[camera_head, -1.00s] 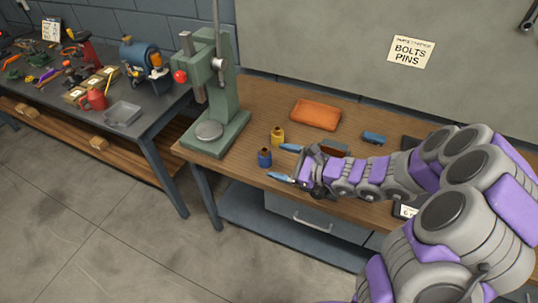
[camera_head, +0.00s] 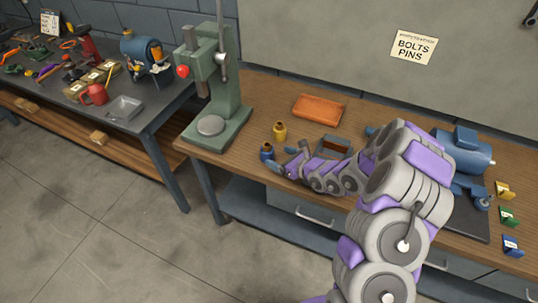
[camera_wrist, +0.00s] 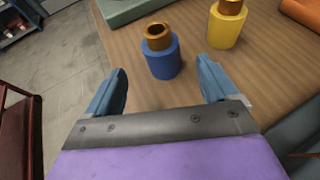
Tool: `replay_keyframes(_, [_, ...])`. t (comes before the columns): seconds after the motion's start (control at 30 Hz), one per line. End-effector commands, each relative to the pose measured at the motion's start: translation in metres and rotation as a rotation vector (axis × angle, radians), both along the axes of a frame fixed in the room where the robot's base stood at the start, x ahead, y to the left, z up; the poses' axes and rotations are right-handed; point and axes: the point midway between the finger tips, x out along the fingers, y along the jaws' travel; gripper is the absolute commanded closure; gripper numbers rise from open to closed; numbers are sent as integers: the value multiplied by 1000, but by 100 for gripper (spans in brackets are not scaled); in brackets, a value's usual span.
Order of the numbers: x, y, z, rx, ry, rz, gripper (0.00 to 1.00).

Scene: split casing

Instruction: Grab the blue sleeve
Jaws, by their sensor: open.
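The blue sleeve (camera_wrist: 163,60) stands upright on the wooden workbench, with a brown-gold ring showing at its top. It also shows in the head view (camera_head: 267,153), close to my fingers and partly hidden by them. My gripper (camera_wrist: 163,88) is open and empty. In the wrist view its two blue fingers lie left and right of the sleeve's line, and the sleeve is just beyond the fingertips, roughly centred between them. In the head view my gripper (camera_head: 280,158) is low over the bench near the front edge.
A yellow sleeve (camera_wrist: 227,24) stands behind and right of the blue one. The green press (camera_head: 212,110) is at the bench's left end. An orange tray (camera_head: 318,109) lies further back. A blue motor-like machine (camera_head: 464,152) sits to the right.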

Motion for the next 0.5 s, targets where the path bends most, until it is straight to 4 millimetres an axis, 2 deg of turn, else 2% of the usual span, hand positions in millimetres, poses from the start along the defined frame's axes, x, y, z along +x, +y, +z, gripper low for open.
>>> replay_keyframes(0.03, [5,8,-4,-3,-4,6,13])
replay_keyframes(0.1, [12,11,-7,-1,-4,4,13])
replay_keyframes(0.37, [21,12,-11,8,-2,2,13])
replay_keyframes(0.5, [32,24,-17,5,-2,4,13])
